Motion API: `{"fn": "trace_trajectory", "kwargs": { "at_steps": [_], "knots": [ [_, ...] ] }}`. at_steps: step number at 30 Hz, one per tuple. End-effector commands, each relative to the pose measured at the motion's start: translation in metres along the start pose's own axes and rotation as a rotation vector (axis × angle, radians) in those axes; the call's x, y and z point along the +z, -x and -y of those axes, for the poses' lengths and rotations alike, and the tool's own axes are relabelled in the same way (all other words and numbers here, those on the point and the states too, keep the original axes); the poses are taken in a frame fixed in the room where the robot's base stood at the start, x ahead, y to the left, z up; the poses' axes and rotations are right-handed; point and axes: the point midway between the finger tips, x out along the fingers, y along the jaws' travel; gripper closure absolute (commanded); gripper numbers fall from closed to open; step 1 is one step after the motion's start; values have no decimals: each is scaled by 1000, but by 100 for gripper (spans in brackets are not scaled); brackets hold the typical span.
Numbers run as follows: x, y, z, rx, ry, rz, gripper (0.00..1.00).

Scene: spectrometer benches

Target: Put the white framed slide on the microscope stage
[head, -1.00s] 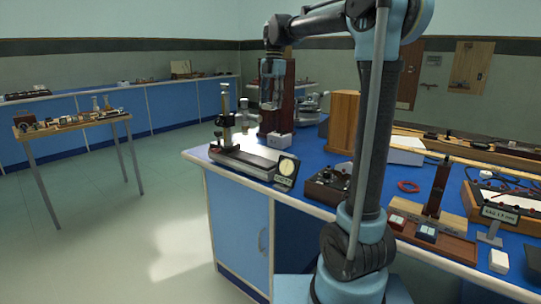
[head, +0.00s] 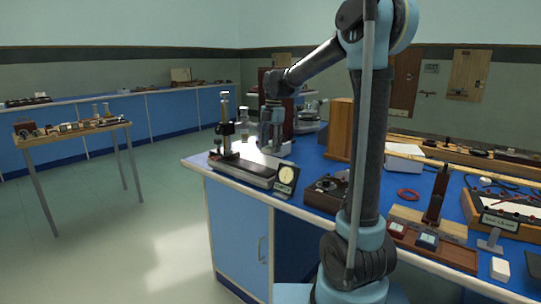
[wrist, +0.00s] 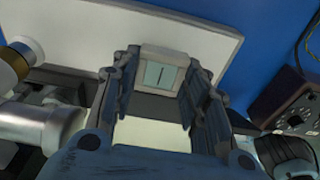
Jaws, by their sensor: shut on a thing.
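The white framed slide (wrist: 163,72) shows in the wrist view between my fingertips, with a pale window and a dark line down its middle. My gripper (wrist: 160,82) is shut on it. In the head view my gripper (head: 270,143) points down close behind and to the right of the microscope (head: 228,138), above the bench. The slide is too small to make out there. The microscope has an upright post and a long pale base (head: 245,170). I cannot tell whether the slide touches the stage.
A round dial (head: 287,178) stands at the right end of the microscope base. A dark box with knobs (head: 330,188) is to its right, with a tall wooden box (head: 340,128) behind.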

Motion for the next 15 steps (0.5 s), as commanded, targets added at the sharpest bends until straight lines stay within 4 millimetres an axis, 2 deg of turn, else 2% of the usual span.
{"fn": "trace_trajectory", "kwargs": {
  "at_steps": [7,15],
  "knots": [
    [3,-31,0,0,1,0,86],
    [3,-35,-1,0,2,0,86]
  ]
}}
